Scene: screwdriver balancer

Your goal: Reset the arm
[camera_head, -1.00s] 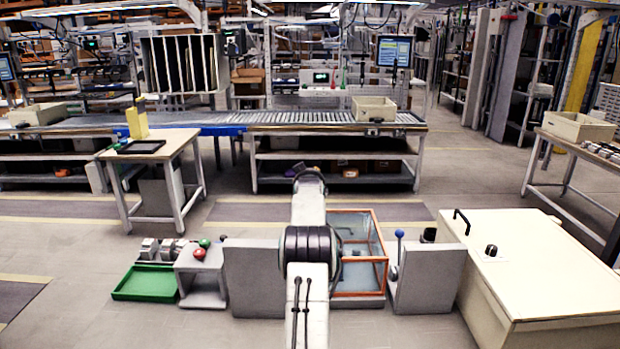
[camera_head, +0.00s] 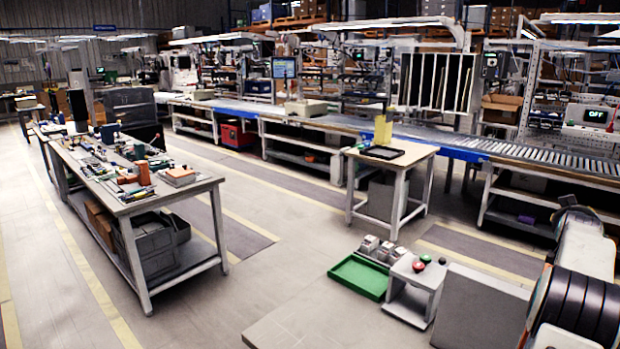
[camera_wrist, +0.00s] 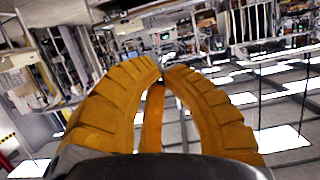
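My gripper (camera_wrist: 164,72) shows in the wrist view with ribbed yellow-orange fingers. The fingertips meet or nearly meet, and I see nothing held between them. The wrist view behind the fingers is tilted and shows racks and bright rectangular panels. In the head view my arm (camera_head: 580,290) is at the lower right edge, and the gripper cannot be made out there.
A long workbench (camera_head: 196,190) with tools stands at the left. A green tray (camera_head: 358,277) and a grey stand with a red button (camera_head: 418,267) are near my arm. A small table (camera_head: 415,163) stands behind. Floor (camera_head: 270,265) between bench and tray is clear.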

